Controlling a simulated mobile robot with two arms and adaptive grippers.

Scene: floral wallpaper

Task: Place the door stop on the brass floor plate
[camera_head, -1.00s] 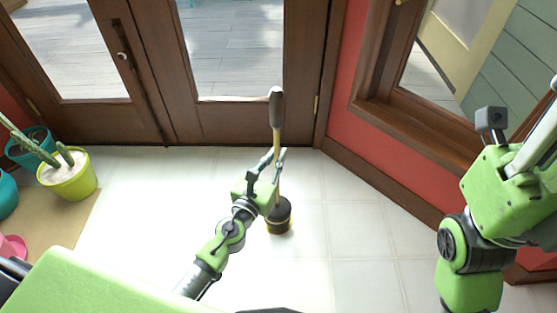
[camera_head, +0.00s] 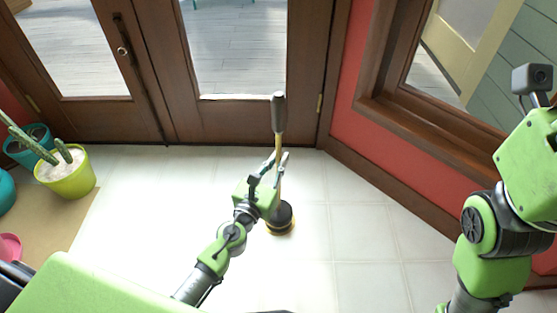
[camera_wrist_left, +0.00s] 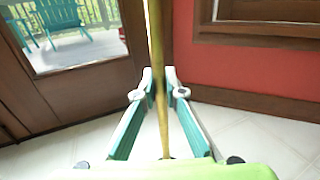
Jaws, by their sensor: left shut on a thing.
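The door stop (camera_head: 280,120) is a tall, thin yellow rod with a grey handle on top and a round black base (camera_head: 281,213). It stands nearly upright in front of the doors. My left gripper (camera_head: 281,157) is shut on the rod at mid-height, above the base. In the left wrist view the rod (camera_wrist_left: 157,45) runs down between the two teal fingers. A brass-yellow rim (camera_head: 279,233) shows around the bottom of the base. I cannot tell whether it is the floor plate or part of the base. My right gripper is out of view; only its arm shows at the right.
Brown glazed doors (camera_head: 228,122) stand behind. A red wall (camera_head: 368,140) with a brown baseboard runs down the right. A cactus in a yellow pot (camera_head: 68,175) stands at the left beside a teal pot (camera_head: 30,145). The pale tiled floor (camera_head: 345,215) is clear around the base.

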